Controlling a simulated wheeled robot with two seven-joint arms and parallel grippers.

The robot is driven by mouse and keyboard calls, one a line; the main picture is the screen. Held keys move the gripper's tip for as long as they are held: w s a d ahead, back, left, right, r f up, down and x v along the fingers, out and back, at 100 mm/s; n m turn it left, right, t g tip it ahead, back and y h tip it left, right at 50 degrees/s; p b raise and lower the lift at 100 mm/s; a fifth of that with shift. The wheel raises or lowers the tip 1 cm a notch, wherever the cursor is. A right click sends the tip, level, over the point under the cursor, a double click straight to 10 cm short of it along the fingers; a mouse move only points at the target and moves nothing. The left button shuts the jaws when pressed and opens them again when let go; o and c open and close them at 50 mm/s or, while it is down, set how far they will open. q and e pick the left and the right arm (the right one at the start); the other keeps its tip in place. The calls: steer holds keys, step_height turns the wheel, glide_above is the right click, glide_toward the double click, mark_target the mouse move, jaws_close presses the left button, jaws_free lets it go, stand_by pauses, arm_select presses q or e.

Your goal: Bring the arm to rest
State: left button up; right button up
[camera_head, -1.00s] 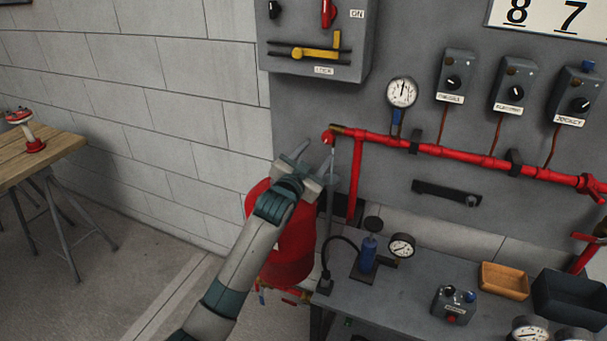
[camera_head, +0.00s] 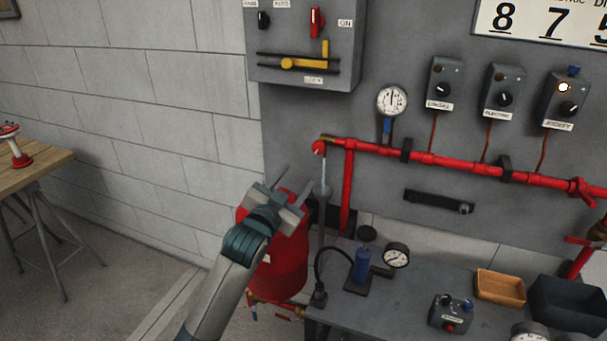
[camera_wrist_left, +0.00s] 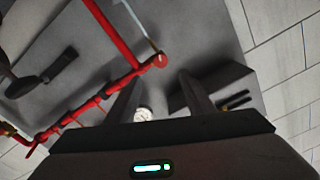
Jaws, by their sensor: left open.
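My left gripper (camera_head: 292,182) is open and empty, raised in front of the red tank (camera_head: 284,258) and left of the end of the red pipe (camera_head: 450,163). Its two fingers stand apart, and nothing is between them in the head view. In the left wrist view the open fingers (camera_wrist_left: 155,98) point toward the grey panel, with the red pipe end (camera_wrist_left: 158,61) beyond them. My left arm comes up from the bottom of the head view and covers part of the tank. My right gripper is not in view.
The grey bench (camera_head: 390,305) holds a blue hand pump (camera_head: 362,266), a gauge (camera_head: 397,255), a button box (camera_head: 451,313), an orange tray (camera_head: 500,287) and a dark bin (camera_head: 568,304). A switch cabinet (camera_head: 350,40) hangs above. A wooden table (camera_head: 38,168) stands left, with open floor between.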

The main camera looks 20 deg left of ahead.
arm_select(q)
steer(key=shift+f, duration=0.1)
steer(key=s+d+f+n+g, duration=0.2)
steer(key=s+f+g, duration=0.5)
steer(key=s+f, duration=1.35)
steer(key=s+d+f+n+g, duration=0.1)
steer(key=s+f+g, duration=0.4)
steer(key=s, duration=0.8)
steer(key=s+d+f+g, duration=0.15)
steer(key=s+f, duration=0.45)
steer(key=s, duration=0.7)
step_height(320, 180, down, 29)
steer(key=g, duration=0.2)
steer(key=s+a+f, duration=0.1)
steer(key=s+f, duration=0.7)
steer(key=s, duration=0.1)
steer(key=s+a+f+g, duration=0.1)
steer(key=s+a+f, duration=0.1)
steer(key=s+f, duration=0.7)
steer(key=shift+s+a+f+y, duration=0.2)
steer(key=shift+s+a+y, duration=0.05)
steer(key=shift+s+y, duration=0.1)
